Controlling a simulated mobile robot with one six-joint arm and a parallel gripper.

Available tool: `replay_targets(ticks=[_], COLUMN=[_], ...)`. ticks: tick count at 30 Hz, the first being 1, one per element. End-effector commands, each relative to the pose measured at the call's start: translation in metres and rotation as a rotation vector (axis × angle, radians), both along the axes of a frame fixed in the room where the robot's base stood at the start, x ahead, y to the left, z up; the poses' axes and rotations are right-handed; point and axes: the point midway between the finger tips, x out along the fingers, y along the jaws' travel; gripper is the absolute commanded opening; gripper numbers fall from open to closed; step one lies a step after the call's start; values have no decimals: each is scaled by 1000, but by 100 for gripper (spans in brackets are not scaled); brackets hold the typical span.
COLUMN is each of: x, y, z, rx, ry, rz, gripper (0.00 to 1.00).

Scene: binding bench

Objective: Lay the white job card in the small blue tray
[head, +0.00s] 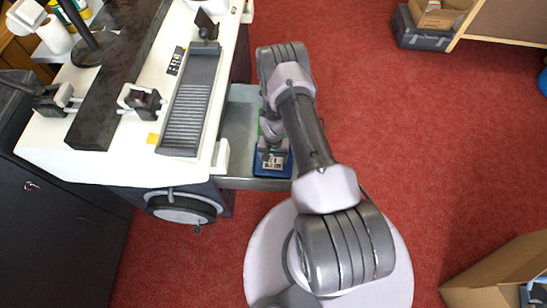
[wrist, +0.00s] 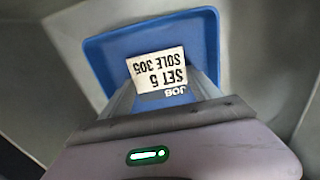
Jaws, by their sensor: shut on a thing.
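The white job card (wrist: 158,68) has dark printing, upside down in the wrist view, and lies between the two fingers of my gripper (wrist: 163,92). My gripper is shut on it. The small blue tray (wrist: 195,28) spreads behind the card in the wrist view, so the card is over or inside it. I cannot tell whether the card touches the tray floor. In the head view the tray (head: 273,175) sits below my gripper (head: 271,152), with the card (head: 273,162) showing within its outline. My arm and gripper hide part of the tray there.
A round handwheel (head: 181,208) juts from the machine's front. Red floor (head: 430,150) is open to the right. A cardboard box (head: 500,270) stands at the lower right.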

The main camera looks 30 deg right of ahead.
Motion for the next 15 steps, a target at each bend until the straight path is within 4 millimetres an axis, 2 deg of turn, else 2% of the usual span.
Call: replay_targets(ticks=[1, 7, 8, 9, 11, 15], x=[-3, -4, -4, -3, -3, -2], y=[1, 1, 1, 1, 0, 0], z=[-7, -14, -14, -14, -14, -9], rx=[0, 1, 0, 0, 0, 0], ry=[2, 3, 2, 2, 1, 0], rz=[1, 2, 2, 2, 2, 2], gripper=[34, 34, 73, 81, 93, 93])
